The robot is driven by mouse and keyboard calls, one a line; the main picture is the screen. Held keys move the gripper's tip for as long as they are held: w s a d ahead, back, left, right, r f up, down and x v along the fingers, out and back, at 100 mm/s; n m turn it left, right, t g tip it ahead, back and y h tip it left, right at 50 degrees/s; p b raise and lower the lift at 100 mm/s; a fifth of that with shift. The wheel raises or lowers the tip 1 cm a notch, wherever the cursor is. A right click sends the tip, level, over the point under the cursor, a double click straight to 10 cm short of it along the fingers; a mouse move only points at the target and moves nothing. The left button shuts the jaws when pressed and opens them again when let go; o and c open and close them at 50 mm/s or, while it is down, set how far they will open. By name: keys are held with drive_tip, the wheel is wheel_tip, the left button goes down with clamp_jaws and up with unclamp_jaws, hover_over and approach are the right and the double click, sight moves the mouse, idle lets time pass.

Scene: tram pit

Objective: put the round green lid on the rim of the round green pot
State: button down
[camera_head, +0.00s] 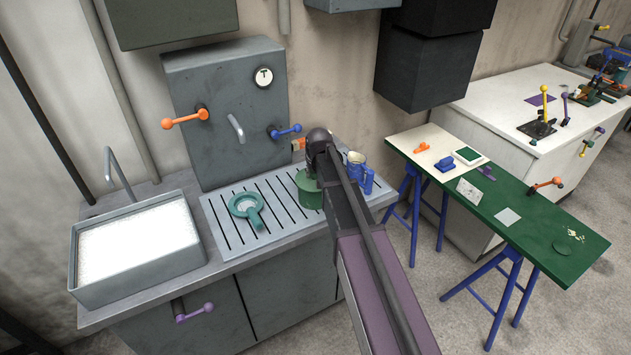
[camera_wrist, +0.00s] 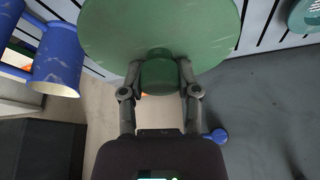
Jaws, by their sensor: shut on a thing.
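My gripper (camera_wrist: 159,77) is shut on the knob of the round green lid (camera_wrist: 160,28), one finger on each side, in the wrist view. The lid's wide disc faces the camera and hides what lies beneath it. In the head view a round green shape, which looks like the green pot (camera_head: 311,199), stands on the slatted drainboard, partly hidden by my arm. The lid seems to be at its top there. I cannot tell whether the lid touches the pot's rim, and the pot does not show in the wrist view.
A blue mug (camera_head: 357,174) stands close to the right, also in the wrist view (camera_wrist: 56,62). A teal round-ended tool (camera_head: 246,207) lies to the left on the drainboard (camera_head: 222,228). A foam-filled sink (camera_head: 85,271) is further left. A grey cabinet (camera_head: 222,93) with levers rises behind.

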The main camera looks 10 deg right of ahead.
drive_tip(key=s+r+p, duration=0.1)
drive_tip(key=s, duration=0.6)
drive_tip(key=s+d+r+p, duration=0.1)
drive_tip(key=s+r+p, duration=0.1)
drive_tip(key=s, duration=0.6)
drive_tip(key=shift+d+r, duration=0.25)
drive_tip(key=shift+r, duration=0.05)
drive_tip(key=shift+w, duration=0.2)
drive_tip(key=w, duration=0.4)
drive_tip(key=w+a+f, duration=0.1)
drive_tip(key=w, duration=0.4)
drive_tip(key=w+b, duration=0.1)
drive_tip(key=w, duration=0.4)
drive_tip(key=shift+w+a+f, duration=0.15)
drive_tip(key=shift+a, duration=0.05)
drive_tip(key=shift+w, duration=0.1)
drive_tip(key=shift+w, duration=0.25)
drive_tip(key=shift+w+a+f+b, duration=0.1)
drive_tip(key=shift+w+f+b, duration=0.25)
drive_tip(key=shift+f+b, duration=1.5)
drive_tip(key=shift+f, duration=0.15)
